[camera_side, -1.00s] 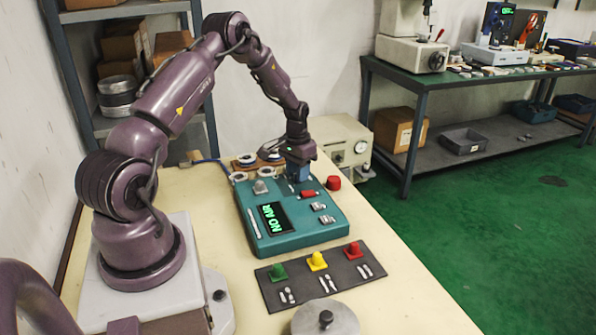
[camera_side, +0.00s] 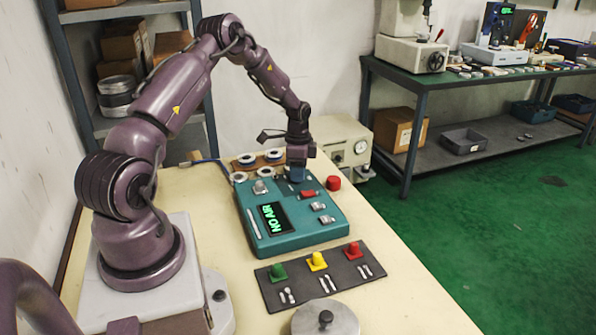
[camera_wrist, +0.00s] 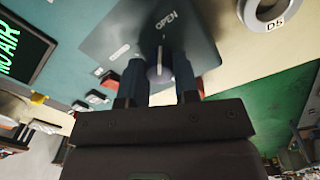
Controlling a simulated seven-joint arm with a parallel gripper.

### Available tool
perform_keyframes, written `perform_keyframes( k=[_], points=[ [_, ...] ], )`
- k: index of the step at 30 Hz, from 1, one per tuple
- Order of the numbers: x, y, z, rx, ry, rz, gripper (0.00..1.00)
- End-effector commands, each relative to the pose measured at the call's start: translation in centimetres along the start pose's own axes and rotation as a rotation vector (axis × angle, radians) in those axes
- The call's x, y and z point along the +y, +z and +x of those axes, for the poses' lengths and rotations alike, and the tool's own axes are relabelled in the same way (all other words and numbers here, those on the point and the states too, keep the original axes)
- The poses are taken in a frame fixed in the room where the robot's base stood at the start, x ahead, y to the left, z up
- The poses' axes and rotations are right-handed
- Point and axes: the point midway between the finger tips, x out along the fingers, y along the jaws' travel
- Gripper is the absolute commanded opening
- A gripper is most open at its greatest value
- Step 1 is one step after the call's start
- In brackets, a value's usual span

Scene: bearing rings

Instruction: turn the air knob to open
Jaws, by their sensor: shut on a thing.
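My gripper (camera_side: 297,176) points down at the far end of the teal control box (camera_side: 290,235). In the wrist view its two blue fingers (camera_wrist: 159,64) are shut on the air knob (camera_wrist: 153,73), one on each side. The knob has a white pointer line that runs up the picture, roughly toward the word OPEN (camera_wrist: 166,20) on the grey-blue plate (camera_wrist: 110,38). A second, smaller label on the plate is too small to read. The box's display (camera_side: 273,217) reads NO AIR in green. In the side view the knob is hidden by my gripper.
A red button (camera_side: 333,183) stands by the box's far right corner. White rings (camera_side: 274,155) lie on a brown board behind the box. A dark mat (camera_side: 280,298) with green, yellow and red blocks lies in front.

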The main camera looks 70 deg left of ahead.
Motion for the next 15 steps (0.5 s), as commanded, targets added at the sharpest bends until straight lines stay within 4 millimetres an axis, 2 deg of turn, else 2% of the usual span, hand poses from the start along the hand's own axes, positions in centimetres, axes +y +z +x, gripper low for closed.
perform_keyframes(
  k=[6, 15],
  points=[
    [0.00, 0.02, -0.10, -0.004, 0.001, 0.091, 0.05],
    [0.00, 0.03, -0.11, -0.006, 0.002, 0.135, 0.05]
  ],
)
